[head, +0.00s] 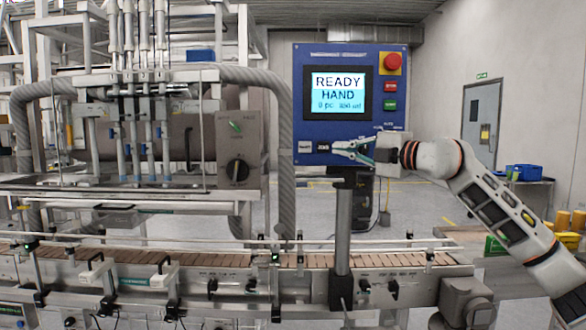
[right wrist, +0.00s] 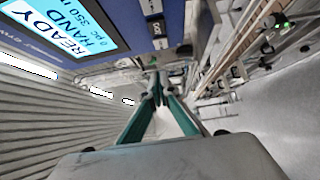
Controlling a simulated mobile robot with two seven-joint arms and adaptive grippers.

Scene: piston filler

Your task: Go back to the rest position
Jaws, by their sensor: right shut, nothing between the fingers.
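My right gripper (head: 338,148) is in front of the lower part of the blue control panel (head: 305,105) in the head view. Its fingertips are close to the white buttons (head: 306,147) at the panel's lower edge; I cannot tell whether they touch. In the right wrist view the green-edged fingers of the gripper (right wrist: 159,90) come together, shut, with nothing between them. The panel's screen (head: 339,95) reads "READY HAND". The same screen shows tilted at the top left of the right wrist view (right wrist: 70,25). My left gripper is not in view.
The filler machine with its nozzles (head: 138,150) stands at the left. A conveyor (head: 180,258) runs along the front below the panel, with a grey post (head: 343,230) rising at its middle. A red emergency button (head: 392,62) is on the panel. Blue bins (head: 524,172) stand far right.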

